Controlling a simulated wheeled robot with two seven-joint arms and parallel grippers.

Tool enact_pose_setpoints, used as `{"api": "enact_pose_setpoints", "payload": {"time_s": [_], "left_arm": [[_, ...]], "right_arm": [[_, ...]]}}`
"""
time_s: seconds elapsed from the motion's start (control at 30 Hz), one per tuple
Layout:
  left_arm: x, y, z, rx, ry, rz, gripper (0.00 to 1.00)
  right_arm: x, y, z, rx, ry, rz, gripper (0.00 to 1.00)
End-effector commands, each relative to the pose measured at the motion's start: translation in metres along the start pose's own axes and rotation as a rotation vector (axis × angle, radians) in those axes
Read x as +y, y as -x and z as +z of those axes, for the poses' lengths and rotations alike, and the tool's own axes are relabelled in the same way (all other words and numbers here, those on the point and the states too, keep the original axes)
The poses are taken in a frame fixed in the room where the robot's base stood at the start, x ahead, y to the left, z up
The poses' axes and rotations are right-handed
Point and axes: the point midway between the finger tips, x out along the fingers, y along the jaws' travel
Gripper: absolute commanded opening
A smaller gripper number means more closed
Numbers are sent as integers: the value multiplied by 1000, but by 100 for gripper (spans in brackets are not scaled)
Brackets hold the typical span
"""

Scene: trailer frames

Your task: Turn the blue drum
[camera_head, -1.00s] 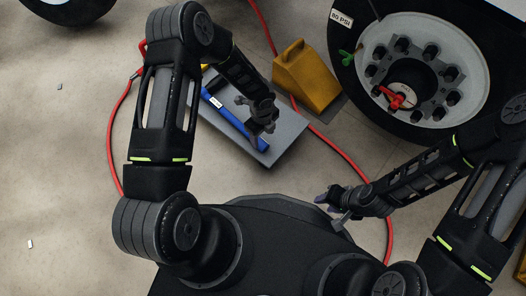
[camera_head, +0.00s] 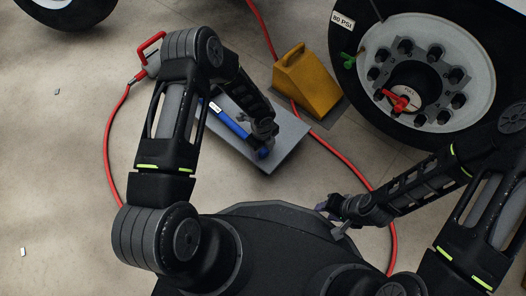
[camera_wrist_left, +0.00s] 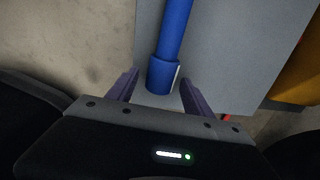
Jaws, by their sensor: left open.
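A blue tool with a long shaft (camera_head: 228,121) lies on a grey plate (camera_head: 288,150) on the floor. The blue drum (camera_head: 264,154) is the thicker collar at its near end. In the left wrist view the drum (camera_wrist_left: 160,77) is between the fingers of my left gripper (camera_wrist_left: 159,84), with a gap on each side. The left gripper is open; in the head view it (camera_head: 264,141) is over the near end of the tool and partly covers it. My right gripper (camera_head: 332,214) is low near my base, away from the tool; its finger gap is unclear.
A yellow wheel chock (camera_head: 307,85) stands beyond the plate, beside a large wheel (camera_head: 470,50) with a red-handled part at its hub. A red hose (camera_head: 340,151) runs along the floor past the plate. Open floor (camera_head: 60,170) is at the left.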

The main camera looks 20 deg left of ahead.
Motion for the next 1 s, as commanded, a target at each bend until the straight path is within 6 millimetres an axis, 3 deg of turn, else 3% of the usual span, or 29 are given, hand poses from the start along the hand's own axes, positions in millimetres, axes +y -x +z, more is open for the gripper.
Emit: {"api": "enact_pose_setpoints", "payload": {"time_s": [0.33, 1.0], "left_arm": [[0, -5, 0, 0, 1, 0, 59], [0, -5, 0, 0, 1, 0, 5]], "right_arm": [[0, -2, 0, 2, 0, 0, 36], [0, -2, 0, 2, 0, 0, 36]]}}
